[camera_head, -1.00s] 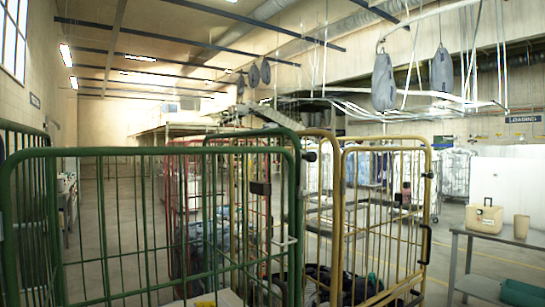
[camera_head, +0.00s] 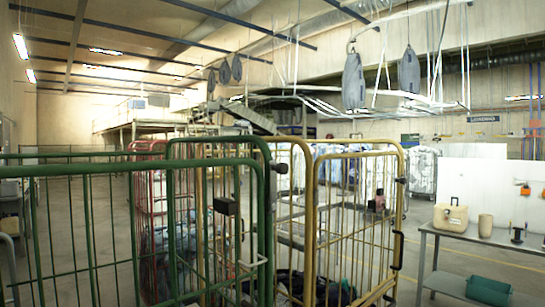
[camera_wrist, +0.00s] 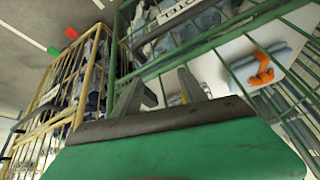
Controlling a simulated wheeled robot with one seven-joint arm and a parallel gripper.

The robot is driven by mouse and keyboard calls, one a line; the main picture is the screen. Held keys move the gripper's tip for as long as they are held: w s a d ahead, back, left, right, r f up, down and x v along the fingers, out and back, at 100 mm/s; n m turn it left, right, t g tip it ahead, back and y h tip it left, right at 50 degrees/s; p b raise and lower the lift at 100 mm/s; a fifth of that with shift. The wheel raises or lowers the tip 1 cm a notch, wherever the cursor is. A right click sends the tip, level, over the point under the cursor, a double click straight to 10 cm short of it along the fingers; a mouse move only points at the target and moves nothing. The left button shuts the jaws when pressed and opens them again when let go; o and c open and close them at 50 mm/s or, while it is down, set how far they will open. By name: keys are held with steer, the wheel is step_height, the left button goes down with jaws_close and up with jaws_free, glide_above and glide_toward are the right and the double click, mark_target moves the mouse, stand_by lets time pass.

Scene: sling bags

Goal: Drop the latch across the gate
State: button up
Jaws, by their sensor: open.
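A green wire cage (camera_head: 90,166) with a gate-like panel (camera_head: 215,165) stands at the front left in the head view. A dark block (camera_head: 227,206) sits on its bars, and a pale bent handle (camera_head: 254,263) is near its right post. I cannot tell which part is the latch. My gripper (camera_wrist: 162,92) shows in the wrist view with two grey fingers apart and nothing seen between them. It is above green bars (camera_wrist: 235,35), with an orange piece (camera_wrist: 262,70) to its right. My gripper is not visible in the head view.
A yellow cage (camera_head: 358,155) stands right of the green one, with dark cloth inside. A red cage (camera_head: 150,190) is behind. A bench (camera_head: 470,237) with a beige case (camera_head: 450,217) and a cup (camera_head: 485,226) is at the right. Grey bags (camera_head: 353,80) hang overhead.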

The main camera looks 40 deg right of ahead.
mark_target(285, 167)
steer(key=d+r+m+t+h+p, duration=0.1)
steer(key=d+r+m+p, duration=0.1)
steer(key=d+r, duration=0.65)
steer(key=d+r+m+t+h+p, duration=0.1)
steer(key=d+r, duration=0.2)
steer(key=d, duration=1.1)
steer(key=s+d+r+t+h+p, duration=0.2)
steer(key=s+d+r+t+h, duration=0.15)
steer(key=d+r, duration=0.95)
steer(key=w+a+r+n+t+y, duration=0.25)
steer(key=a+r, duration=0.35)
steer(key=r, duration=0.4)
steer(key=w+a+r+n+t+y, duration=0.1)
steer(key=a+r+n+t+y, duration=0.4)
steer(key=r, duration=0.6)
steer(key=shift+m+g+h, duration=0.3)
steer(key=shift+m+h, duration=0.2)
steer(key=shift+m, duration=0.05)
steer(key=w, duration=0.2)
steer(key=w+a+p, duration=0.1)
steer(key=w, duration=0.1)
steer(key=w+a+p, duration=0.1)
steer(key=w, duration=0.1)
steer(key=shift+w+r, duration=0.1)
steer(key=shift+w, duration=0.7)
